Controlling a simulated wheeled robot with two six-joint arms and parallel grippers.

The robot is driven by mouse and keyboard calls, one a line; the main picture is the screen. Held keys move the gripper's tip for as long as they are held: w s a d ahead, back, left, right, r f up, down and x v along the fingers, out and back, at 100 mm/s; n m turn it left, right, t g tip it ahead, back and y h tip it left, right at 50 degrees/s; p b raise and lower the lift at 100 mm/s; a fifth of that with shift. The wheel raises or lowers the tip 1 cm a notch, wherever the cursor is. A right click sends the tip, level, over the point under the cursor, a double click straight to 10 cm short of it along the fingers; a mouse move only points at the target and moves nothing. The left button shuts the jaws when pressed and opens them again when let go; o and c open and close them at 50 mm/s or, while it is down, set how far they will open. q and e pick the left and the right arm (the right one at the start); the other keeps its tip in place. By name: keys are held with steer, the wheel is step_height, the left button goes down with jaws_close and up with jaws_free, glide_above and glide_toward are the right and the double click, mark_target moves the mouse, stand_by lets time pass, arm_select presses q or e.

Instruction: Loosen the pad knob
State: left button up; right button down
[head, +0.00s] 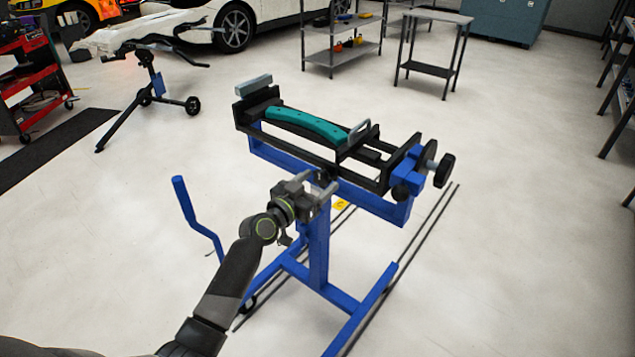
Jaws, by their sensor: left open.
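A blue stand with a black clamp frame (285,145) stands in the middle of the head view. A teal curved pad (306,125) lies along its top. I cannot tell which one is the pad knob. My left gripper (321,184) is open, just below the front edge of the frame near the top of the blue post (318,240). A small dark part between its fingers is hard to make out; contact is unclear. My right gripper is out of view.
The stand has blue legs (362,315) and a bent blue handle (196,220) at left. Another stand (155,85), a red tool cart (30,85), shelves (343,50) and a small table (435,40) stand behind.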

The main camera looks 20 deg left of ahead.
arm_select(q)
steer(key=shift+w+d, duration=0.1)
steer(key=shift+w, duration=0.15)
steer(key=shift+c, duration=0.5)
steer(key=c, duration=0.9)
